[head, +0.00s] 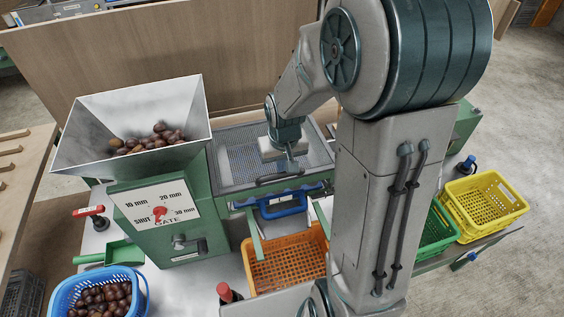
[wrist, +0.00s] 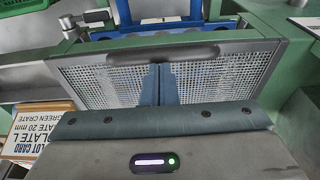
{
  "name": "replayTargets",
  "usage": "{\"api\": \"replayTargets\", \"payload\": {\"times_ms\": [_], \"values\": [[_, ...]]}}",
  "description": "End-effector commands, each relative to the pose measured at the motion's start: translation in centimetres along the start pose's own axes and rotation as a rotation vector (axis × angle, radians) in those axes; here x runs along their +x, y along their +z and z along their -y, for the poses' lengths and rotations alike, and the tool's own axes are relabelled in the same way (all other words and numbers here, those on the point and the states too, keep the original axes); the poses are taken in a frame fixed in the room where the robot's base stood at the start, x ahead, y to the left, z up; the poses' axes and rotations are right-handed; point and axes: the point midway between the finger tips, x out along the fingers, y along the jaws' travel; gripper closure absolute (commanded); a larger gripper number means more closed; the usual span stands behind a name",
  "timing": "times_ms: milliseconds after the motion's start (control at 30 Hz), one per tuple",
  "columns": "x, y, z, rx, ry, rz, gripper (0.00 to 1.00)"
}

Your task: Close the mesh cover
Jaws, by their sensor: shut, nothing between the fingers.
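The mesh cover (head: 237,156) is a grey-framed metal mesh panel over the green machine body, with a dark bar handle (head: 280,178) along its front edge. It looks low and near flat in the head view; I cannot tell whether its front edge rests fully on the body. My gripper (head: 291,165) is shut and empty, pointing down over the mesh just behind the handle. In the wrist view the mesh cover (wrist: 215,78) fills the middle, and the two blue-grey fingers of my gripper (wrist: 160,70) are together beside the handle (wrist: 135,56). Contact with the cover cannot be judged.
A hopper (head: 82,112) of chestnuts stands left, above a gate dial panel (head: 152,204). A blue tray (head: 283,204) sits under the cover's front. Orange (head: 286,275), green (head: 437,232) and yellow (head: 484,205) crates stand in front and right. A blue basket (head: 62,297) holds chestnuts.

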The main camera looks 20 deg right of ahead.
Motion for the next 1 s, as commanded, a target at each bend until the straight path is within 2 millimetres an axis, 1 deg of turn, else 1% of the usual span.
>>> {"api": "replayTargets", "payload": {"times_ms": [33,200,600,667,767,867,967,1000], "values": [[0.8,0.2,0.0,-0.001,0.0,0.001,1.0],[2.0,0.8,0.1,-0.003,-0.001,0.003,1.0],[2.3,1.2,0.1,-0.004,-0.001,0.017,1.0],[2.0,1.0,0.1,-0.004,-0.001,0.016,1.0],[1.1,0.5,0.1,-0.003,-0.001,0.01,1.0],[-0.6,-0.4,0.0,-0.001,-0.001,-0.001,1.0],[-2.7,-1.8,-0.2,0.003,0.0,-0.021,1.0],[-3.0,-1.7,-0.3,0.005,0.001,-0.025,1.0]]}}
